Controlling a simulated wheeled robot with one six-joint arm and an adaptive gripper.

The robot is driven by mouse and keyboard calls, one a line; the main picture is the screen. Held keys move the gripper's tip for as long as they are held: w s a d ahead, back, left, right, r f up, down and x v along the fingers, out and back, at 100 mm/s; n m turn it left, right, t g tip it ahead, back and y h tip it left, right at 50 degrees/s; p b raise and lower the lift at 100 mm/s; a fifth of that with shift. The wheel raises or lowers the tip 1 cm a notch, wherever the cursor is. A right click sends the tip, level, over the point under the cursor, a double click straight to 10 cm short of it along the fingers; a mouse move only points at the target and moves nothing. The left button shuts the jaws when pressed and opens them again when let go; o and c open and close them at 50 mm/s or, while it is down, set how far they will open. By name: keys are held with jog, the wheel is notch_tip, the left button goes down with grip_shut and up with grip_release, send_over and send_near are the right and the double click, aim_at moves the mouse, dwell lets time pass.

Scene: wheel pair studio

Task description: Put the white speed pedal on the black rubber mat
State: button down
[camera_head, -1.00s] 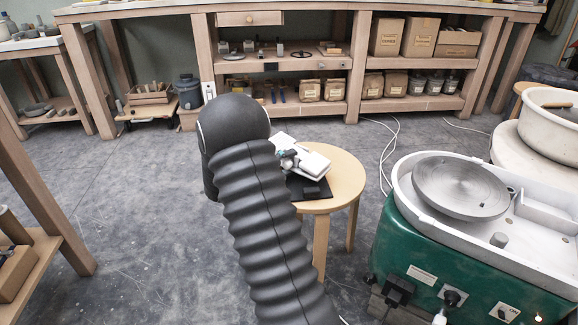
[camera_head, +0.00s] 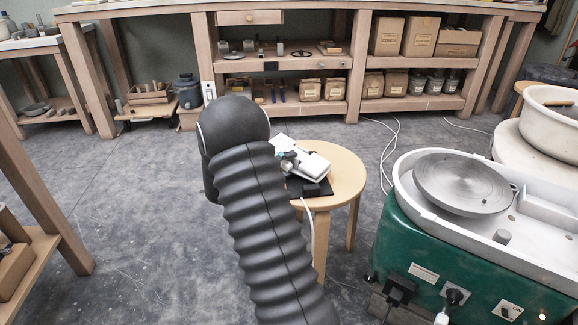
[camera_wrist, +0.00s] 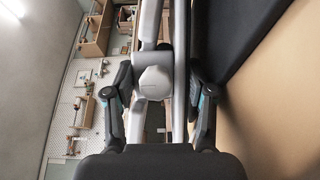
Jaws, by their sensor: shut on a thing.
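The white speed pedal (camera_head: 312,163) is at the round stool, over the black rubber mat (camera_head: 294,186), in the head view. It looks tilted, and I cannot tell whether it touches the mat. My gripper (camera_head: 287,158) is at its left side, mostly hidden behind my arm. In the wrist view my gripper's fingers (camera_wrist: 160,76) are closed around the pale pedal (camera_wrist: 153,84). The black mat also shows at the upper right there (camera_wrist: 238,32). A small dark block (camera_head: 314,188) shows at the pedal's near side.
The wooden stool (camera_head: 346,178) has bare top at its right side. The green pottery wheel (camera_head: 425,255) with its grey wheel head (camera_head: 462,183) stands close on the right. White cables (camera_head: 388,150) lie on the floor behind. A wooden shelf unit (camera_head: 350,75) lines the back.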

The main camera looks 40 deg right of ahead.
jog(key=shift+f, duration=0.2)
jog(key=c, duration=0.7)
grip_release()
jog(key=shift+f, duration=0.15)
jog(key=shift+o, duration=0.2)
jog(key=shift+r+p, duration=0.5)
jog(key=shift+p, duration=0.2)
jog(key=w+a, duration=0.1)
jog(key=a, duration=1)
jog(key=s+a+r+y, duration=0.3)
jog(key=s+r+y, duration=0.1)
jog(key=s, duration=0.3)
jog(key=s+a+r+y, duration=0.3)
jog(key=s+y, duration=0.1)
jog(key=s, duration=0.3)
jog(key=s+a+r+t+y, duration=0.2)
jog(key=s+a+t+y, duration=0.2)
jog(key=a, duration=0.4)
jog(key=s+a+r+n+t+y, duration=0.1)
jog(key=s+a+r+t+y, duration=0.1)
jog(key=s+a+y, duration=0.3)
jog(key=shift+s+a+r+t+y, duration=0.35)
jog(key=shift+s+a+t, duration=0.55)
jog(key=shift+s+a, duration=0.85)
